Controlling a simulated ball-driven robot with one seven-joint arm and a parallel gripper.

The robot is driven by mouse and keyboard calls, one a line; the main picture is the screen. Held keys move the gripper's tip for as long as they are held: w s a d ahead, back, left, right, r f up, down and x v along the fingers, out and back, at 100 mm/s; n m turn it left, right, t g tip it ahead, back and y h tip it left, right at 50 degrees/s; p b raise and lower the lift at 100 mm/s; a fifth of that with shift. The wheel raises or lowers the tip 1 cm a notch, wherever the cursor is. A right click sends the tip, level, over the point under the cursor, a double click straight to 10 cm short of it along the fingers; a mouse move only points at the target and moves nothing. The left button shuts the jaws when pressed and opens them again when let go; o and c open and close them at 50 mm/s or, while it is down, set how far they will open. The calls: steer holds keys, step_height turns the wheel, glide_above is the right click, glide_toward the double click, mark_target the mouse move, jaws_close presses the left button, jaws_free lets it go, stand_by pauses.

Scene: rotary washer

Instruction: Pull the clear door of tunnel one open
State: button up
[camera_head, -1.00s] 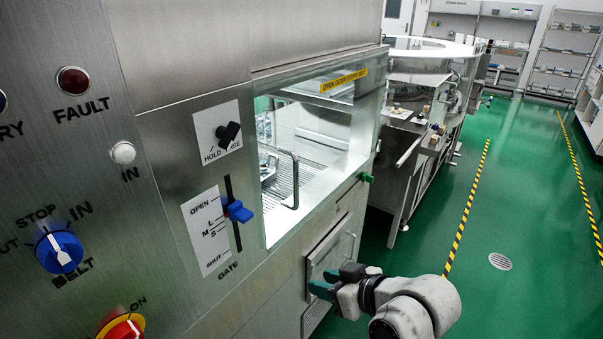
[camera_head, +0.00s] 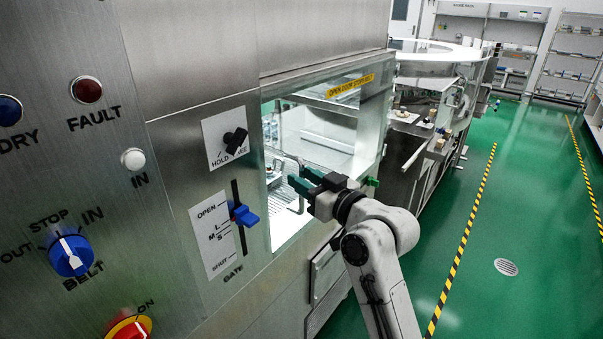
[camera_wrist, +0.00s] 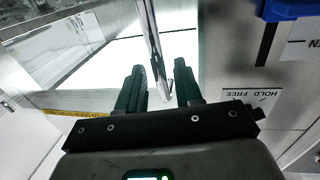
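The clear door (camera_head: 345,135) of the tunnel is set in the steel front under a yellow label and looks closed. Its metal bar handle shows in the head view (camera_head: 286,158), partly hidden by my gripper. My gripper (camera_head: 301,178) is at the handle, with its dark green fingers pointing left. In the wrist view, my gripper (camera_wrist: 161,82) has its fingers apart, and the handle bar (camera_wrist: 153,40) runs down between them. A gap shows on each side of the bar, so it is not clamped. The clear door pane (camera_wrist: 95,60) lies behind the fingers.
Left of the door are a blue gate slider (camera_head: 244,215), a black hold/free knob (camera_head: 235,140) and a blue belt knob (camera_head: 70,253). A green piece (camera_head: 371,181) sits at the door's lower right. Green floor (camera_head: 465,220) is open to the right.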

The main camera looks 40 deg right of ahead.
steer(key=shift+w+a, duration=0.1)
steer(key=shift+w, duration=0.6)
steer(key=shift+c, duration=0.4)
jaws_close()
